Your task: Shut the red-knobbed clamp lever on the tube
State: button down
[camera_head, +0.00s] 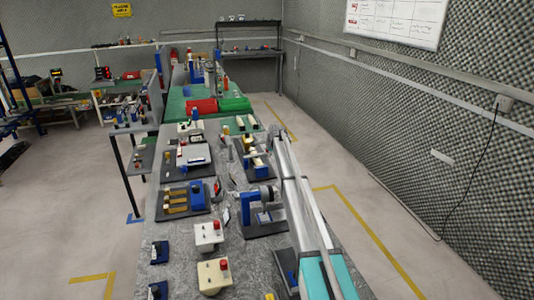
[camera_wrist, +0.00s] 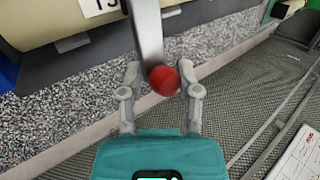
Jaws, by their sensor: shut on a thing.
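In the wrist view, my gripper (camera_wrist: 161,75) has its two grey fingers on either side of the round red knob (camera_wrist: 164,81), shut on it. The grey flat clamp lever (camera_wrist: 148,32) runs from the knob up past the top edge of the picture. A beige tube (camera_wrist: 42,22) lies across the upper left, behind the lever, with a white number label (camera_wrist: 98,6) on it. The lever's pivot and the clamp's closing part are out of the wrist view. In the head view my arm reaches over the right side of the bench, and I cannot make out the knob there.
The speckled grey bench (camera_head: 180,235) carries several fixtures. A cream box with a red knob (camera_head: 213,277) and a white one (camera_head: 208,236) stand near its front. Red (camera_head: 201,106) and green (camera_head: 234,104) things lie farther back. Open floor lies right of the bench.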

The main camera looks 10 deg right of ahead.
dwell(0.3)
jog(key=shift+c, duration=2.2)
grip_release()
jog(key=shift+a, duration=0.1)
